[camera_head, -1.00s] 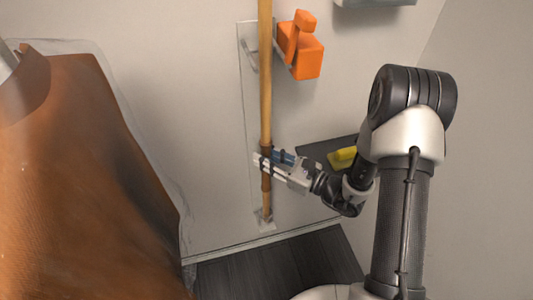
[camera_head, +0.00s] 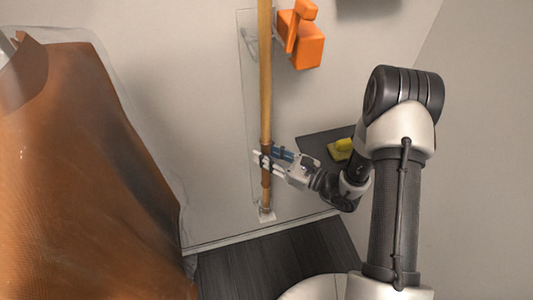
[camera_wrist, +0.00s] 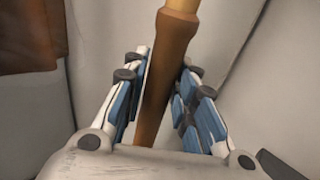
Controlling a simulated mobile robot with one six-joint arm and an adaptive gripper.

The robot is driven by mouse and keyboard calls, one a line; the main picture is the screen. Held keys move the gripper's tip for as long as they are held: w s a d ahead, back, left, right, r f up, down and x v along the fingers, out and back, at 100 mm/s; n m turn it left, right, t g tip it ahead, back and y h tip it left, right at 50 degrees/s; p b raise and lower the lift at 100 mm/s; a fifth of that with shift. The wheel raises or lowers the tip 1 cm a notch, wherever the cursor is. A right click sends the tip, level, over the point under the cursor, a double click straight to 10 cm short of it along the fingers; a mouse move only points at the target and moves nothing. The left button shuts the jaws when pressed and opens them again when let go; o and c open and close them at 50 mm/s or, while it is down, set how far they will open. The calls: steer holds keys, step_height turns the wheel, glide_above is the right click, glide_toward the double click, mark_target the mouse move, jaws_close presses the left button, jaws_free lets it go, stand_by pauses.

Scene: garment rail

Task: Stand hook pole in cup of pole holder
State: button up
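The hook pole (camera_head: 265,75) is a long tan wooden pole with a darker brown grip section, standing nearly upright near the wall; its top is out of view. Its lower end meets the small white cup of the pole holder (camera_head: 267,216) at the foot of a clear backing panel; how deep it sits cannot be told. My gripper (camera_head: 264,161) is around the brown section, low on the pole. In the wrist view, the pole (camera_wrist: 164,75) runs between the two blue-padded fingers (camera_wrist: 163,75), with narrow gaps showing beside it, so the fingers look open.
An orange block-shaped fixture (camera_head: 302,40) sticks out from the wall right of the pole. A dark shelf (camera_head: 318,143) with a yellow item (camera_head: 342,149) is behind my arm. A brown garment in a clear cover (camera_head: 85,180) fills the left. Dark floor (camera_head: 285,262) is free below.

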steer(key=o, duration=0.4)
steer(key=shift+d, duration=0.1)
steer(key=v, duration=1.2)
steer(key=s+a+r+n+g+h, duration=0.2)
steer(key=s+a+r+n+g, duration=0.1)
steer(key=s+r+n+g, duration=0.4)
steer(key=s+a+r+n+g+h, duration=0.2)
steer(key=s+a+r+n+g, duration=0.25)
steer(key=s+n, duration=0.3)
steer(key=s+d+r+n+t+h, duration=0.4)
steer(key=d+r+n+t+h, duration=0.2)
steer(key=d+r+n+h, duration=0.3)
steer(key=shift+s+d+n+t+h, duration=0.4)
steer(key=shift+d+h, duration=0.5)
steer(key=shift+d, duration=0.35)
